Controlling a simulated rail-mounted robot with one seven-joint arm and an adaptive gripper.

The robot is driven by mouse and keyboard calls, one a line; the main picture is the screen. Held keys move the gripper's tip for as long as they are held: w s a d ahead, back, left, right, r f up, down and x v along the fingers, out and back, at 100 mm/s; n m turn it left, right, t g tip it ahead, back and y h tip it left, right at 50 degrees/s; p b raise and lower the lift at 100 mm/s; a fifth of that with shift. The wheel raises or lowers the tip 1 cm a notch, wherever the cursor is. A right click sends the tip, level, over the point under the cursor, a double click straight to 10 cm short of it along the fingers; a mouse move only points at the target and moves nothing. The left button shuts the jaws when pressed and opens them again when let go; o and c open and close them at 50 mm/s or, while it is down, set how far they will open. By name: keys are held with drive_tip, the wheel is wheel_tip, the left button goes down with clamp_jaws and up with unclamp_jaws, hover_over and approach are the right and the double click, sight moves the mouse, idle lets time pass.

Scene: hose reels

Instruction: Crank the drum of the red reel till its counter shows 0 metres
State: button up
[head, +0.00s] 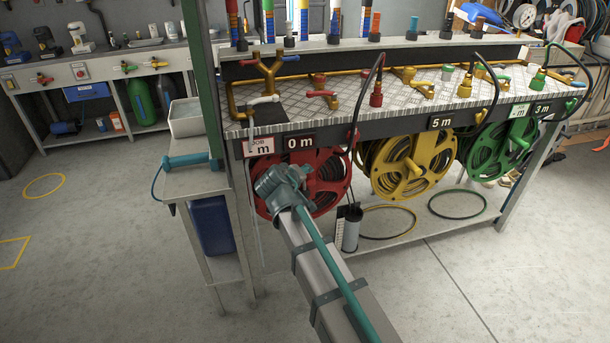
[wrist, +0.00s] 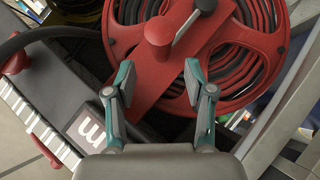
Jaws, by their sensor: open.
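The red reel (head: 329,180) hangs under the left part of the workbench, wound with dark hose. Its counter (head: 300,143) reads "0 m". My arm covers part of the reel in the head view. In the wrist view the red drum (wrist: 240,60) fills the upper right, with a red crank arm and its knob (wrist: 158,32) in front. My gripper (wrist: 160,78) is open and empty, its two fingers spread apart below the knob. The knob appears beyond the fingertips, not between them. In the head view the fingertips are hidden.
A yellow reel (head: 412,165) marked 5 m and a green reel (head: 500,145) marked 3 m hang to the right. A "JOB" card (head: 262,147) sits left of the red counter. Floor at left is clear.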

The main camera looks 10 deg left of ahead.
drive_tip(key=shift+v, duration=2.35)
drive_tip(key=s+d+f+m+g, duration=0.1)
drive_tip(key=s+d+f+g, duration=0.25)
drive_tip(key=f, duration=0.55)
drive_tip(key=s+d+f+g+h, duration=0.1)
drive_tip(key=s+d+f+g, duration=0.1)
drive_tip(key=s+d+f, duration=0.45)
drive_tip(key=s+d+f+m+g, duration=0.1)
drive_tip(key=s+d+f+g, duration=0.15)
drive_tip(key=f, duration=0.75)
drive_tip(key=s+d+f+m+g, duration=0.2)
drive_tip(key=s+d+f+g, duration=0.4)
drive_tip(key=s+d+f, duration=0.6)
drive_tip(key=s+d+f+m+g+y, duration=0.1)
drive_tip(key=s+d+f+m+g, duration=0.2)
drive_tip(key=s, duration=0.6)
drive_tip(key=s+d+f+g+y, duration=0.1)
drive_tip(key=s+d+f+g, duration=0.3)
drive_tip(key=s, duration=0.6)
drive_tip(key=s+d+f+m+y, duration=0.1)
drive_tip(key=s+f+m, duration=0.1)
drive_tip(key=s+f, duration=0.5)
wheel_tip(320, 180, up, 18)
drive_tip(key=w+t+p, duration=0.2)
drive_tip(key=p, duration=1.7)
drive_tip(key=shift+w+d+t, duration=0.25)
drive_tip(key=shift+w+t, duration=0.05)
drive_tip(key=shift+t, duration=0.1)
